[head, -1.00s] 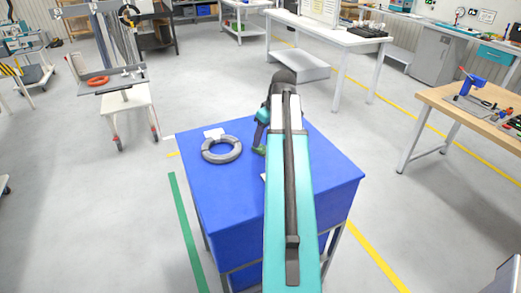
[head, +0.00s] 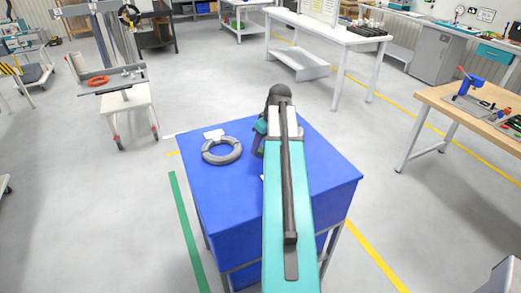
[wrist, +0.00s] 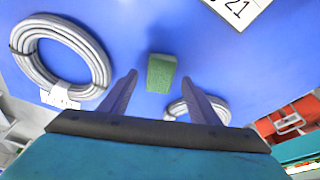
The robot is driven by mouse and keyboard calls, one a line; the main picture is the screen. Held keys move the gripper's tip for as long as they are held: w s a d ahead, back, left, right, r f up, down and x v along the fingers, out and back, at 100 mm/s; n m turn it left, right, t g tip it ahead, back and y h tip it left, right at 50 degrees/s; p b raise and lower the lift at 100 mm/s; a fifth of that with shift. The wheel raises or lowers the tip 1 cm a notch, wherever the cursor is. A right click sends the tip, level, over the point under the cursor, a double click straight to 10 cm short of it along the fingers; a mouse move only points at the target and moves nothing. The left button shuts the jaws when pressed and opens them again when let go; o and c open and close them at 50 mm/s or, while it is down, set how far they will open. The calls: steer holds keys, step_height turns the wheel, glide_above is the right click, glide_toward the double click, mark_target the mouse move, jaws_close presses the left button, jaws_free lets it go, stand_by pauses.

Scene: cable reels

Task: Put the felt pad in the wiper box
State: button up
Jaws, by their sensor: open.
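The green felt pad (wrist: 161,73) lies on the blue table top (head: 205,187). In the wrist view it shows ahead of my gripper (wrist: 159,78), framed between the two fingertips. The fingers are apart with nothing held; I cannot tell how high they are above the pad. In the head view my gripper (head: 258,146) hangs over the far part of the table, and the pad is hidden behind my arm. I cannot make out a wiper box for certain in either view.
A grey cable coil (head: 222,151) lies left of my gripper, also in the wrist view (wrist: 60,52). A smaller coil (wrist: 198,109) lies near the right finger. A white number card (wrist: 238,10) and a red container (wrist: 288,122) show too. A wooden bench (head: 470,105) stands right.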

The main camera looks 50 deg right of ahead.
steer(key=shift+w+f, duration=0.15)
steer(key=shift+f, duration=0.4)
steer(key=c, duration=1.2)
steer(key=shift+r, duration=0.2)
steer(key=shift+w+r+b, duration=0.1)
steer(key=shift+r+b, duration=0.7)
steer(key=shift+r, duration=0.75)
steer(key=s+a+b, duration=0.1)
steer(key=s+a, duration=0.1)
steer(key=a, duration=0.1)
steer(key=s+a+b, duration=0.1)
steer(key=s+a, duration=0.2)
steer(key=a, duration=0.1)
steer(key=s+a+r+b, duration=0.1)
steer(key=s+a, duration=0.1)
steer(key=a, duration=0.2)
steer(key=shift+s, duration=0.15)
steer(key=shift+s+a+b, duration=0.1)
steer(key=shift+a+b, duration=0.25)
steer(key=shift+b, duration=0.9)
steer(key=shift+a+b, duration=0.1)
steer(key=shift+b, duration=0.2)
